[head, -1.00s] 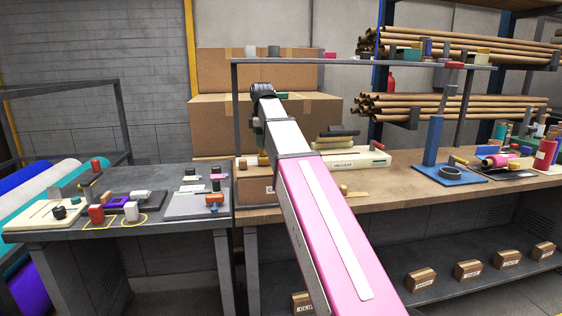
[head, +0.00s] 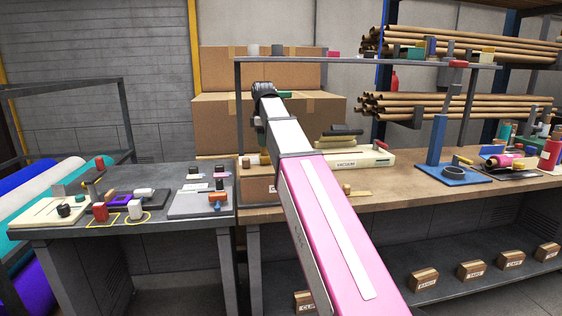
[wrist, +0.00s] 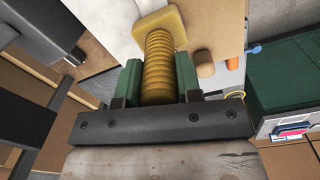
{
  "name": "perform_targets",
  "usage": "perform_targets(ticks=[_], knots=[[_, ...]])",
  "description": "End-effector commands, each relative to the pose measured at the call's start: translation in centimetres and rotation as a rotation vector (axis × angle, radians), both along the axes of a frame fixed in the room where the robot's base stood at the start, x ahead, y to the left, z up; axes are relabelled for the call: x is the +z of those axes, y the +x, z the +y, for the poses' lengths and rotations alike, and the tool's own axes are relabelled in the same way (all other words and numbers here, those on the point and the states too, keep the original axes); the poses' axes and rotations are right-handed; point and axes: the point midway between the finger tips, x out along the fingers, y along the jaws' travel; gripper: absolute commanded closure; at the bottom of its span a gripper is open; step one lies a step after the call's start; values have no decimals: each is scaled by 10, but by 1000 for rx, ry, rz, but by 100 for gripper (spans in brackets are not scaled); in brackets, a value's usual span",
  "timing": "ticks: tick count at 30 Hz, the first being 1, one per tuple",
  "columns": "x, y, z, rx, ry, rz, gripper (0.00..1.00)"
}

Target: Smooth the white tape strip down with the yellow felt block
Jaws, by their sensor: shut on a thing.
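My gripper (wrist: 149,88) has green fingers shut on the yellow ribbed handle (wrist: 158,65) of the yellow felt block. The block's flat yellow base (wrist: 160,28) is at the far end of the handle, in front of the fingers. In the head view, my arm hides most of the gripper, and a little yellow (head: 264,158) shows above a brown carton (head: 258,187) on the wooden bench. I cannot tell whether the block touches anything. I cannot pick out the white tape strip with certainty; a pale surface (wrist: 112,18) lies beside the block in the wrist view.
A wooden bench (head: 410,190) runs right, with a cream vacuum unit (head: 365,158), a wooden knob (head: 347,188) and a blue stand (head: 455,174). A grey table (head: 165,222) at left holds small tools. A dark frame (head: 239,120) rises beside my arm.

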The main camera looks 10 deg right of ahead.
Motion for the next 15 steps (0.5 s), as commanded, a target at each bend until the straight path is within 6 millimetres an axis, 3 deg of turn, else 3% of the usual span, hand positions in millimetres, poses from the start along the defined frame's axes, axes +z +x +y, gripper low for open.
perform_targets(ticks=[15], knots=[[1, 0, 3, 2, 6, -1, 100]])
